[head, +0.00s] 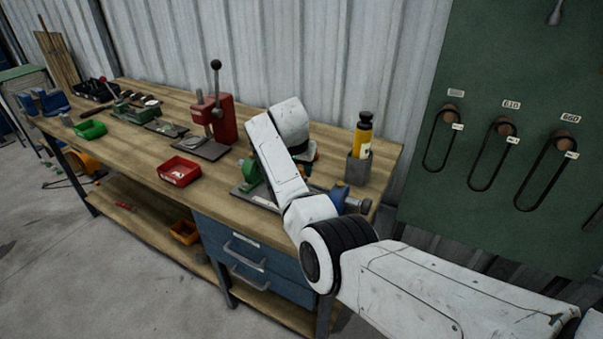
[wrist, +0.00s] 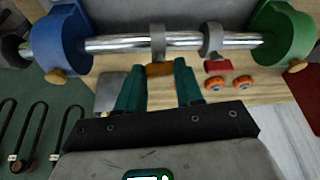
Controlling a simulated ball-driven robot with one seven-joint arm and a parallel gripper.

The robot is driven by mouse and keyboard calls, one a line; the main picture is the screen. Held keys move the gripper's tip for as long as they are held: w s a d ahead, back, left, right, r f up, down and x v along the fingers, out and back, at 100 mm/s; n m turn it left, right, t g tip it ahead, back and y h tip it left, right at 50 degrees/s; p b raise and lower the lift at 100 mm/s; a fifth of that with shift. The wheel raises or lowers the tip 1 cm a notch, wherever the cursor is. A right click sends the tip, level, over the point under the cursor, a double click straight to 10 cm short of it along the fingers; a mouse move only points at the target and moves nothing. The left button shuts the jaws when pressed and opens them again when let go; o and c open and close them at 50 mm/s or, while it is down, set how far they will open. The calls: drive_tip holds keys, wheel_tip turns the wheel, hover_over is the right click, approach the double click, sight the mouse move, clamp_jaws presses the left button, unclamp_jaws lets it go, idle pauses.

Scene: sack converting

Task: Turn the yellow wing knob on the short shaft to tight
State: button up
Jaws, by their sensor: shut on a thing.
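In the wrist view, a bright metal shaft (wrist: 120,44) runs between a blue support (wrist: 70,40) on the left and a green support (wrist: 283,38) on the right. Two grey collars sit on it, the left one (wrist: 158,40) near my gripper. My gripper (wrist: 158,68) has its two green fingers closed on the yellow wing knob (wrist: 160,70), just below that collar. The fingers hide the knob's sides, and I see no tightness mark. In the head view the green support (head: 251,176) and blue support (head: 343,199) show beside my arm, which hides the knob.
A red knob (wrist: 217,67) and two orange round pieces (wrist: 229,84) lie close right of my fingers. Tan knobs (wrist: 57,77) sit on the supports. On the bench stand a red press (head: 222,118), a red tray (head: 180,171) and a yellow bottle (head: 362,135) in a grey holder.

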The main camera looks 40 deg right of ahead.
drive_tip(key=shift+w+m+g+b, duration=0.1)
drive_tip(key=shift+m+g+b, duration=0.2)
drive_tip(key=shift+m+b, duration=0.6)
drive_tip(key=shift+a, duration=0.1)
drive_tip(key=o, duration=1.1)
drive_tip(key=shift+c, duration=0.2)
drive_tip(key=b+v, duration=0.1)
drive_tip(key=v, duration=0.9)
drive_tip(key=shift+a+r, duration=0.3)
drive_tip(key=shift+f, duration=0.1)
